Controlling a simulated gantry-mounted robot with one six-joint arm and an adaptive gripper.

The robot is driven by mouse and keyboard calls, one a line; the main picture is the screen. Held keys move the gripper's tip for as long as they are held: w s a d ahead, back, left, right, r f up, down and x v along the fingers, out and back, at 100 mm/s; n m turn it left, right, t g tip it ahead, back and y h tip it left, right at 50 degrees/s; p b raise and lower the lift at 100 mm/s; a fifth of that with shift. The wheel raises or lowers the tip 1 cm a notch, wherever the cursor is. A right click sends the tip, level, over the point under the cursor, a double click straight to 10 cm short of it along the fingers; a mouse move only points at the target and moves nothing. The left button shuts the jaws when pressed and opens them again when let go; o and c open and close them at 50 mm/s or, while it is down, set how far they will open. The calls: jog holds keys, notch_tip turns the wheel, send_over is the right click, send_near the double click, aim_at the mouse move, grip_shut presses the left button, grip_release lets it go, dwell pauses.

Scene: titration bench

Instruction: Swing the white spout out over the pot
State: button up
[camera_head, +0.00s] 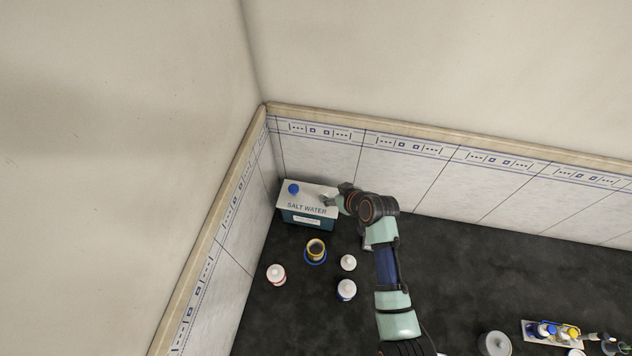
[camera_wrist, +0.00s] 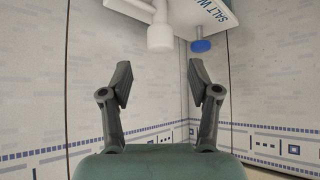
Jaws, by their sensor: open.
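The white spout (camera_wrist: 160,34) shows at the top of the wrist view, on the box marked SALT WATER (camera_wrist: 193,12). In the head view this box (camera_head: 308,219) stands in the corner, and my arm's end partly hides its right side. My gripper (camera_wrist: 161,82) is open and empty, its two fingers spread either side of the spout's line with the spout beyond their tips. In the head view my gripper (camera_head: 335,199) is at the box's right end.
A blue cap (camera_head: 293,188) is on the box top. White-topped containers (camera_head: 276,273), (camera_head: 348,263) and (camera_head: 346,289) stand near the pot. A grey round vessel (camera_head: 495,344) and a rack of bottles (camera_head: 553,333) are at lower right. Tiled walls close the corner.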

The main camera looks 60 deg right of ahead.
aim_at(325, 190)
jog(key=x, duration=0.7)
jog(key=shift+w, duration=0.1)
grip_shut()
